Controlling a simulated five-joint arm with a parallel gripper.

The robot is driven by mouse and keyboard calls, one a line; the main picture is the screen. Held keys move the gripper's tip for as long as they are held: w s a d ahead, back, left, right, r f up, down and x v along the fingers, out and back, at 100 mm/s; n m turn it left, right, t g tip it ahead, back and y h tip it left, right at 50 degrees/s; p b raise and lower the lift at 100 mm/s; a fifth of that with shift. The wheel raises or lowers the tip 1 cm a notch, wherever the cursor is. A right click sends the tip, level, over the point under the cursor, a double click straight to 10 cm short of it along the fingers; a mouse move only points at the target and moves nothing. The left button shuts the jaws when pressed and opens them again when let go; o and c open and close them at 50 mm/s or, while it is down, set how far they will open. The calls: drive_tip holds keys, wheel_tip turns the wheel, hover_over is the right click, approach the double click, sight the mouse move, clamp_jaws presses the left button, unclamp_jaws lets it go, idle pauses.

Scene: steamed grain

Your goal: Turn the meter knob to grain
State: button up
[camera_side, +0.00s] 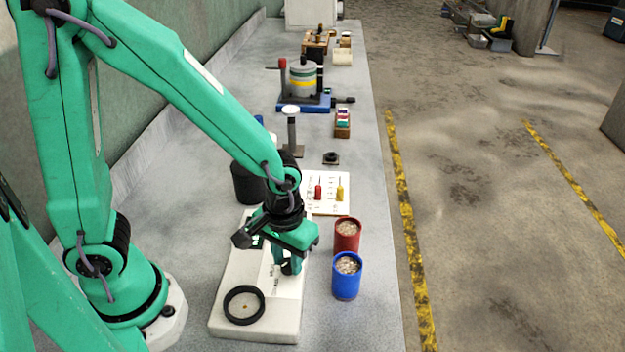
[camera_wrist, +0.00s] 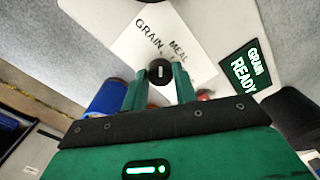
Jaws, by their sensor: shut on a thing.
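The white meter board (camera_side: 230,275) lies on the bench under my gripper, with a black-ringed dial (camera_side: 244,304) at its near end. In the wrist view, the small dark knob (camera_wrist: 160,71) has a pale mark and sits between my fingertips. A white label plate (camera_wrist: 142,48) beside it reads GRAIN and MEAL; which word the mark points to I cannot tell. A dark sign with green edges (camera_wrist: 247,68) reads GRAIN READY. My gripper (camera_wrist: 159,84) is shut on the knob; in the side view it reaches down onto the board (camera_side: 289,264) and hides the knob.
A red cup (camera_side: 346,237) and a blue cup (camera_side: 347,278), both filled with grain, stand just right of my gripper. A white card with red and yellow tools (camera_side: 330,205) lies behind. A dark canister (camera_side: 248,186) and a blue-based apparatus (camera_side: 303,104) stand farther back.

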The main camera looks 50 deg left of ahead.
sight(287, 262)
drive_tip(key=o, duration=1)
drive_tip(key=shift+r, duration=0.1)
drive_tip(key=shift+r, duration=3.85)
drive_tip(key=shift+a, duration=0.1)
drive_tip(key=s+a+r+m+t, duration=0.1)
drive_tip(key=a+r+t, duration=0.1)
drive_tip(key=a+r, duration=0.1)
drive_tip(key=s+a+r+m+t, duration=0.1)
drive_tip(key=s+a+r, duration=0.1)
drive_tip(key=a+r, duration=0.2)
drive_tip(key=s+a+r+m+t, duration=0.1)
drive_tip(key=a+r+t, duration=0.1)
drive_tip(key=a+r, duration=0.2)
drive_tip(key=shift+s+r+t, duration=0.15)
drive_tip(key=shift+t, duration=0.15)
